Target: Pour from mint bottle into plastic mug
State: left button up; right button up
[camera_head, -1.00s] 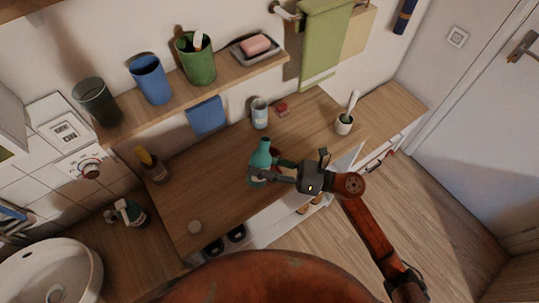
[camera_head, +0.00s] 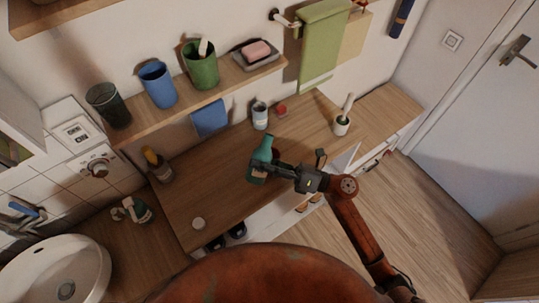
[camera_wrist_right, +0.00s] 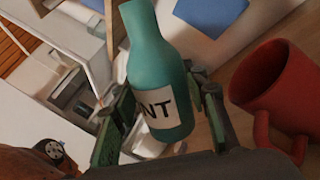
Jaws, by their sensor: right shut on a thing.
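The mint bottle (camera_head: 260,160) is teal with a pale label, and stands out above the wooden counter in the head view. My right gripper (camera_head: 257,170) is shut on its body from the right. In the right wrist view the bottle (camera_wrist_right: 160,75) sits between the green-black fingers, with "NT" readable on its label. I cannot tell whether its base touches the counter. My left gripper is not in view.
A white-labelled can (camera_head: 260,115) and a small red item (camera_head: 281,111) stand at the counter's back. A brush holder (camera_head: 341,125) is to the right. A shelf (camera_head: 225,84) with cups overhangs the back.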

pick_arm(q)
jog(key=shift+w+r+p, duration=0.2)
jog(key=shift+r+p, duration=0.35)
pick_arm(e)
jog(key=shift+s+a+f+m, duration=0.15)
jog(key=shift+s+m, duration=0.1)
jog(key=shift+m, duration=0.75)
dwell(0.6)
pick_arm(q)
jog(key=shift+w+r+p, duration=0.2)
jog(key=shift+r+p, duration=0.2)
jog(key=shift+p, duration=0.05)
pick_arm(e)
jog(key=shift+s+f+m+t, duration=0.2)
jog(key=shift+f+m+t, duration=0.3)
jog(key=shift+m, duration=0.5)
dwell(1.0)
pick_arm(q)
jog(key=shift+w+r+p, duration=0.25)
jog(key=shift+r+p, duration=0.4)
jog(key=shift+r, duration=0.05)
pick_arm(e)
jog(key=shift+s+a+m+t, duration=0.15)
jog(key=shift+m+t, duration=0.35)
jog(key=shift+m, duration=0.6)
dwell(0.8)
jog(key=shift+f+m, duration=0.35)
jog(key=shift+m, duration=0.05)
dwell(0.4)
